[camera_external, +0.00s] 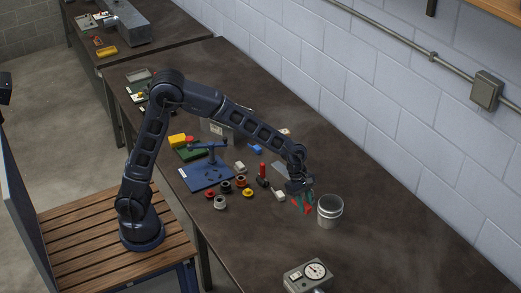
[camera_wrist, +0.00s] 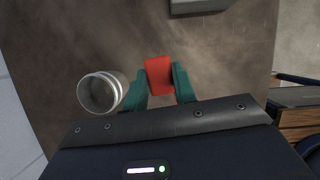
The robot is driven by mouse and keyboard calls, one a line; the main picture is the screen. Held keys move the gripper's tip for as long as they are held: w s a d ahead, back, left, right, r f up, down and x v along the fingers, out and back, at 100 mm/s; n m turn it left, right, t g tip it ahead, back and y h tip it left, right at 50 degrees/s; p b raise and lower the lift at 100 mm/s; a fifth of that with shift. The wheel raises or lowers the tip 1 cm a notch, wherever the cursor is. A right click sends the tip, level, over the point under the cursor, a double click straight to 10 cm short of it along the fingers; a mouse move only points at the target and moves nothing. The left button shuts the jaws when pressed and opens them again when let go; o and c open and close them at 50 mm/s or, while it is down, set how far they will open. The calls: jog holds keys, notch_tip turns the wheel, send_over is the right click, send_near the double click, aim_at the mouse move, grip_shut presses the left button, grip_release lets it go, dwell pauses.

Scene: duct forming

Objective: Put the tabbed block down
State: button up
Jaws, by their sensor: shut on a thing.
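The tabbed block is a red piece (camera_wrist: 158,72) between the teal fingers of my gripper (camera_wrist: 159,90) in the wrist view. My gripper is shut on it, one finger on each side. In the external view my gripper (camera_external: 301,202) points down over the right part of the dark table (camera_external: 390,230), and red of the block shows between and below the fingers. I cannot tell whether the block touches the table or hangs above it. Its tabs cannot be made out.
A pale cup (camera_external: 330,212) stands close to the right of my gripper; in the wrist view it (camera_wrist: 101,92) is left of the fingers. A gauge box (camera_external: 308,276) stands at the front. A blue fixture (camera_external: 207,175) and several small parts lie left. Table beyond the cup is clear.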

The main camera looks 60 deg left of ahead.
jog(key=w+a+r+n+t, duration=0.1)
jog(key=w+a+n, duration=0.3)
jog(key=w+a, duration=0.7)
notch_tip(320, 180, up, 5)
jog(key=n+t+y, duration=0.3)
jog(key=n+y, duration=0.2)
jog(key=n, duration=0.8)
send_over(287, 130)
jog(key=s, duration=0.2)
notch_tip(287, 130, down, 20)
jog(key=shift+r, duration=0.2)
jog(key=shift+f, duration=0.1)
jog(key=o, duration=1)
